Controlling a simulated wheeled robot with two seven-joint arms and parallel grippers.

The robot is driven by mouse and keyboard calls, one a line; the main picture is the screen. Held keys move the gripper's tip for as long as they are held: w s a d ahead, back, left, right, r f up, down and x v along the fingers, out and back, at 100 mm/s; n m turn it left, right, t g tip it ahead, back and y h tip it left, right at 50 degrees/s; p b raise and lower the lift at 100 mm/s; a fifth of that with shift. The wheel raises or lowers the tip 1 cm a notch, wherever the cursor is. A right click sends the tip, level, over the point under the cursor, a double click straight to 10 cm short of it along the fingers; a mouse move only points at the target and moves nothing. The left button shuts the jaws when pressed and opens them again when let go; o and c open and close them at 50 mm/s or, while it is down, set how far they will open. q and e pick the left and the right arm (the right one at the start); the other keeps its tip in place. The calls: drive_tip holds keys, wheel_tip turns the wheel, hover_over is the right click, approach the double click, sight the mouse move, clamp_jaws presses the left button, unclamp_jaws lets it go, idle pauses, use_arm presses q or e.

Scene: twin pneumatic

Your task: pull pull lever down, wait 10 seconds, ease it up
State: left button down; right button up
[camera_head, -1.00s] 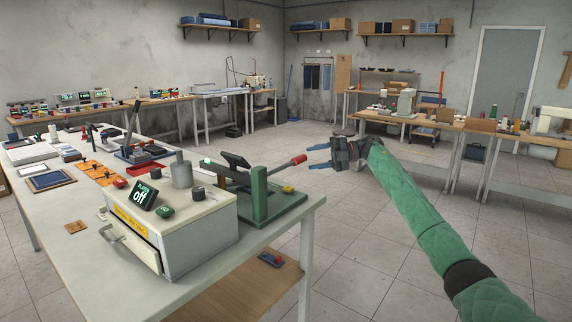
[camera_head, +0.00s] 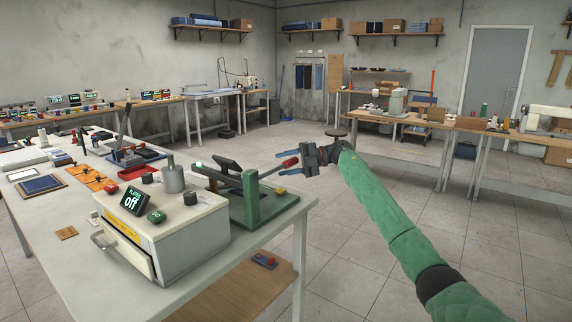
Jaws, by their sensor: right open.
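Whether the fingers touch the grip I cannot tell. The lever slopes up to the right. A white machine box (camera_head: 170,240) in front of the press has a display (camera_head: 133,201) reading "PLATEN off". My left gripper does not show.
The near table (camera_head: 60,265) also bears a red tray (camera_head: 135,172), orange boards (camera_head: 92,178) and a dark upright lever (camera_head: 124,122). A lower wooden shelf (camera_head: 235,290) lies under it. Open tiled floor lies to the right, with a stool (camera_head: 336,134) further back.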

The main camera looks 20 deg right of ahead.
drive_tip(key=shift+c, duration=0.3)
clamp_jaws()
drive_tip(key=shift+r, duration=0.1)
